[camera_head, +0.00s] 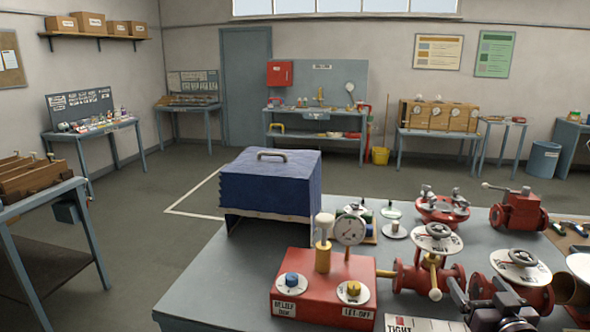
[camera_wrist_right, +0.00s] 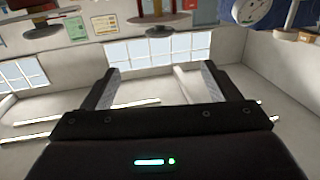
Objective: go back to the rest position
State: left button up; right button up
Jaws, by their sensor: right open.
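My right gripper (camera_head: 464,283) is at the lower right of the head view, low in front of the red valves and over the near part of the grey-blue table (camera_head: 215,290). In the right wrist view my right gripper (camera_wrist_right: 160,76) shows two dark fingers spread wide with nothing between them. That view is turned upside down, with windows and wall behind the fingers. My left gripper is not in view.
A red box with a gauge (camera_head: 322,290) stands left of the gripper. Red valves with white dials (camera_head: 437,240) are close behind it. A blue covered case (camera_head: 268,185) stands at the table's back left. The table's left front is bare.

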jog(key=s+a+f+g, duration=0.2)
jog(key=a+f+g, duration=0.1)
jog(key=a+f, duration=0.3)
jog(key=s+a+f+n+g, duration=0.1)
jog(key=s+a+f+g, duration=0.3)
jog(key=s, duration=0.3)
jog(key=s+a+f+n+g+y, duration=0.1)
jog(key=s+a+f+g, duration=0.3)
jog(key=s, duration=0.4)
jog(key=s+a+f+n+g, duration=0.1)
jog(key=s+a+f+g, duration=0.2)
jog(key=s+a+f, duration=0.3)
jog(key=s+d+f+g+b, duration=0.1)
jog(key=s+f, duration=0.1)
jog(key=f, duration=1.3)
jog(key=s+d+f+g+b, duration=0.1)
jog(key=f, duration=1.5)
pick_arm(q)
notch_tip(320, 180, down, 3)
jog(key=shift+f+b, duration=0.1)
jog(key=shift+b, duration=0.5)
pick_arm(e)
jog(key=s+d+f, duration=0.3)
jog(key=s+f, duration=1.5)
jog(key=s, duration=0.1)
jog(key=shift+s+f+g, duration=0.15)
jog(key=shift+f+g, duration=0.2)
jog(key=shift+g, duration=0.05)
jog(key=shift+d, duration=0.1)
jog(key=shift+c, duration=0.4)
